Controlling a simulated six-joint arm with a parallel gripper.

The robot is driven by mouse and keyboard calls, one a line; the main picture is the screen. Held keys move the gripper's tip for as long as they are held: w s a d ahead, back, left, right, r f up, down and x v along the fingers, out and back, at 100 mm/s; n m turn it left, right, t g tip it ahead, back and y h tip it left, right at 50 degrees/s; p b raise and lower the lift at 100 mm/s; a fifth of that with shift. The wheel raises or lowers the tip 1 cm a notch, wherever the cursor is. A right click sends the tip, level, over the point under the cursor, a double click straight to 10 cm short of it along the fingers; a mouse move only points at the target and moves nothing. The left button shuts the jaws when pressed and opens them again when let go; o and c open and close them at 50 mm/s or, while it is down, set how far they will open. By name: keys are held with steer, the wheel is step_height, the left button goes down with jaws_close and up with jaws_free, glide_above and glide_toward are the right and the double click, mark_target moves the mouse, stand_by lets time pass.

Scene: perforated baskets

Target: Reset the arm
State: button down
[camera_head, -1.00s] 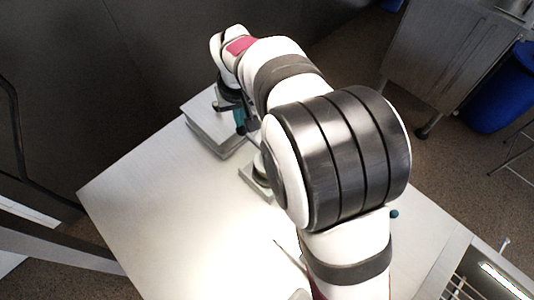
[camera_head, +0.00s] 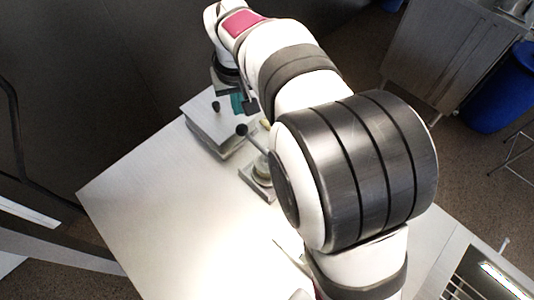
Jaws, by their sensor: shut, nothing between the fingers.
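My arm reaches from the lower right of the head view up to the far corner of the white table (camera_head: 150,200). My gripper (camera_head: 243,104), dark and teal, shows partly below the wrist. It is shut and empty, above the grey box at the table's far edge. The fingertips are small and partly hidden by my arm.
The flat grey box (camera_head: 212,128) lies at the far edge of the table. A metal device with a black-knobbed lever (camera_head: 257,140) stands just in front of it, close to my arm. The table's left and middle are clear. A metal cabinet (camera_head: 440,50) and blue bin (camera_head: 500,95) stand beyond.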

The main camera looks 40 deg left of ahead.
steer(key=shift+v, duration=1.1)
steer(key=shift+w+a, duration=0.1)
steer(key=shift+a, duration=0.1)
steer(key=w+d+r+m, duration=0.2)
steer(key=d+m, duration=0.3)
steer(key=d, duration=0.9)
steer(key=w+d+r+m, duration=0.2)
steer(key=d+m, duration=0.2)
steer(key=d, duration=0.9)
steer(key=s+d+f+m+g, duration=0.1)
steer(key=s+d+f+m, duration=0.3)
steer(key=s+d+m, duration=0.4)
steer(key=s+d, duration=0.5)
steer(key=shift+d+m, duration=0.3)
steer(key=shift+d, duration=0.05)
